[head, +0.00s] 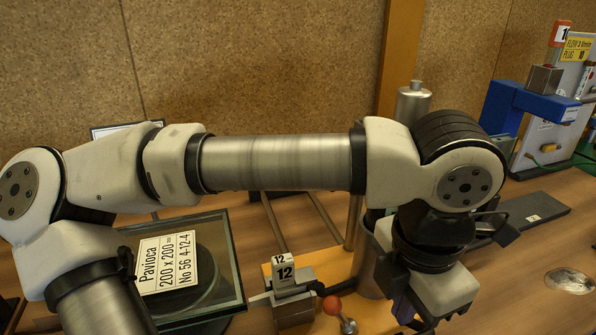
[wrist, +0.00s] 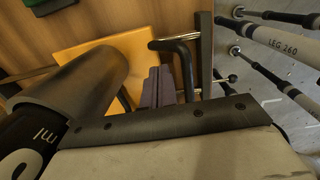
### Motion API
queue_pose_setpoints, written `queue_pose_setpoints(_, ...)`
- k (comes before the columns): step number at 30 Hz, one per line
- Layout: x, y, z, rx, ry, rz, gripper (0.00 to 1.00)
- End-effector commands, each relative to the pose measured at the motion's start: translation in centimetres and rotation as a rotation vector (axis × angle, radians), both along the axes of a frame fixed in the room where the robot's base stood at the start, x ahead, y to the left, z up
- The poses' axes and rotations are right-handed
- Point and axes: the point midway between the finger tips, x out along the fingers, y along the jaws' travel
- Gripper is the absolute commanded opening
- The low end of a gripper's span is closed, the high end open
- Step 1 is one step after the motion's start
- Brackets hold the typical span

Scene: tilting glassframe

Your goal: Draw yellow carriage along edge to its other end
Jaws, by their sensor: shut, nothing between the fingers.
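A yellow-orange plate (head: 368,318), which I take to be the yellow carriage, lies on the wooden table at lower centre in the head view. My gripper (head: 418,318) hangs at the plate's right side, shut and empty. Its tips are partly hidden, and I cannot tell whether they touch anything. In the wrist view a yellow plate (wrist: 105,50) shows at upper left, partly covered by a grey cylinder and dark parts. The far end of its edge is not clear.
A glass plate with a Pavioca label (head: 165,263) lies at left, partly behind my arm. Metal rods (head: 328,218) run behind the yellow plate. A steel cylinder (head: 412,103) stands behind my arm. A blue bracket (head: 530,100) and dark flat bar (head: 535,208) are at right.

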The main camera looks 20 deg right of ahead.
Motion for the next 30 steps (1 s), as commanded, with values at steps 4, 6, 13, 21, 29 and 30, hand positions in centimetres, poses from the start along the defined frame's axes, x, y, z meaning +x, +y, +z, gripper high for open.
queue_pose_setpoints(4, -1.9, 1.0, -3.0, 0.058, 0.041, -0.016, 0.00)
queue_pose_setpoints(6, -2.3, 0.9, -3.0, 0.058, 0.041, -0.016, 0.00)
queue_pose_setpoints(13, -3.7, 0.9, -3.0, 0.058, 0.042, -0.017, 0.00)
queue_pose_setpoints(21, -5.3, 0.8, -3.0, 0.058, 0.040, -0.018, 0.00)
queue_pose_setpoints(29, -5.9, 0.8, -3.0, 0.059, 0.042, -0.017, 0.00)
queue_pose_setpoints(30, -5.9, 0.8, -3.0, 0.059, 0.042, -0.017, 0.00)
